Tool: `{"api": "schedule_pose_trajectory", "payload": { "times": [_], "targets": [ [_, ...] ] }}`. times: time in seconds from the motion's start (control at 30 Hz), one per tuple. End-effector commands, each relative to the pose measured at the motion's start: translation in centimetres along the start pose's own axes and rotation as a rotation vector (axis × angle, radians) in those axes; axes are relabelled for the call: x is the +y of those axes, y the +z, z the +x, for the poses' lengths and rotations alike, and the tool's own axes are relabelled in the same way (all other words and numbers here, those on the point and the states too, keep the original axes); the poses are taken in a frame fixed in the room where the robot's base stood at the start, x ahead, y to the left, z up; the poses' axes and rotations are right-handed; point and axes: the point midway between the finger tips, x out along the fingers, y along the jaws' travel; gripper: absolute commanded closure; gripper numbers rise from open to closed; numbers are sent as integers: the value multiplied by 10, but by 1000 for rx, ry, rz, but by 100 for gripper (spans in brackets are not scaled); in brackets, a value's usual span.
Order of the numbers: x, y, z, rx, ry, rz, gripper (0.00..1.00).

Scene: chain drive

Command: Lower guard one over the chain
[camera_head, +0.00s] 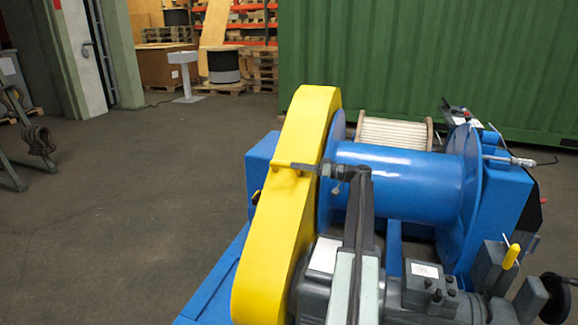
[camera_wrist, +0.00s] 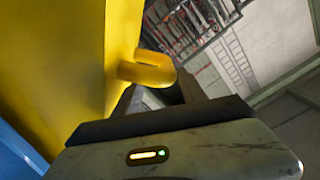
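The yellow guard (camera_head: 285,215), taken as guard one, stands upright at the left end of the blue drum (camera_head: 400,182). No chain shows; whatever lies behind the guard is hidden. A yellow handle (camera_head: 296,166) sticks out from the guard's upper part toward the right. My gripper (camera_head: 332,172) is at the free end of this handle. In the wrist view the hooked handle (camera_wrist: 148,72) lies across the tips of my gripper (camera_wrist: 158,84). The fingers stand apart with a gap between them. Whether they touch the handle is unclear.
A grey motor unit (camera_head: 432,290) with a yellow lever (camera_head: 511,257) and a black handwheel (camera_head: 558,298) stands at the lower right. A rope spool (camera_head: 392,133) and a green container wall (camera_head: 430,60) are behind. The floor (camera_head: 130,200) at left is mostly clear.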

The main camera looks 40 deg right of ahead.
Motion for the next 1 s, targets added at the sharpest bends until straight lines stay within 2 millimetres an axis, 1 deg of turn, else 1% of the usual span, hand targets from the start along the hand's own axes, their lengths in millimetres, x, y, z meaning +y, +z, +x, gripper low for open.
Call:
{"api": "schedule_pose_trajectory", "payload": {
  "times": [0.03, 0.1, 0.43, 1.0],
  "targets": [
    [1, 0, -9, 1, 3, 0, 53],
    [1, 0, -16, 0, 2, 0, 53],
    [1, 0, -20, 0, 2, 0, 53],
    [1, 0, -65, 0, 1, 0, 53]
  ]
}}
